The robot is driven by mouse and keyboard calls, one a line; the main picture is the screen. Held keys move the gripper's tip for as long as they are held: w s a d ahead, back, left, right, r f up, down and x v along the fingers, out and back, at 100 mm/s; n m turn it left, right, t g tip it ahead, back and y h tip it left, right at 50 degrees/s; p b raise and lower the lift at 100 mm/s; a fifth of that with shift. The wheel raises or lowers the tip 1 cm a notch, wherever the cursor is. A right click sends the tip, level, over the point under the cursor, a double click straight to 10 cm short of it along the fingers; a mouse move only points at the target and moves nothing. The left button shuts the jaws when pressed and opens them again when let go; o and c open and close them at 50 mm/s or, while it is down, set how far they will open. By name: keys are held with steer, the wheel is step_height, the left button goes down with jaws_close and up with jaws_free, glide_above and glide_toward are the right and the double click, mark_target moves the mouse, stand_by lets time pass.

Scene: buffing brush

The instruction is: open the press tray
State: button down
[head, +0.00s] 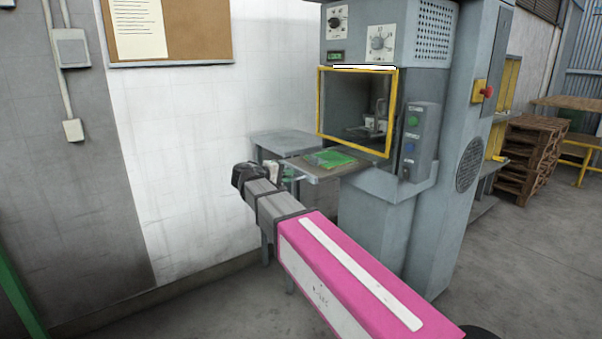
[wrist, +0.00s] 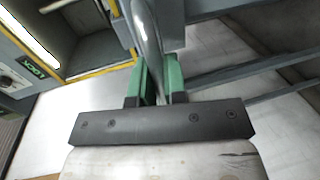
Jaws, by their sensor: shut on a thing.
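The press tray (head: 348,167) is a flat grey-brown plate with a green piece (head: 333,158) on it. In the head view it sticks out to the left below the press's yellow-framed opening. My gripper (head: 290,176) is at the tray's outer left end, partly hidden by my wrist. In the wrist view the green fingers of my gripper (wrist: 155,78) are shut on a curved metal handle (wrist: 147,35), which passes between them. The exact contact at the fingertips is partly hidden.
The grey press (head: 385,215) stands right of my arm, with a button box (head: 418,140) on its front. A grey side table (head: 285,142) stands behind the tray. A white wall is at the left. Wooden pallets (head: 530,155) are at the far right.

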steer(key=shift+f+v, duration=0.25)
steer(key=shift+v, duration=1.05)
steer(key=c, duration=1.2)
jaws_free()
steer(key=v, duration=1)
steer(key=shift+s+a, duration=0.25)
steer(key=shift+a, duration=0.05)
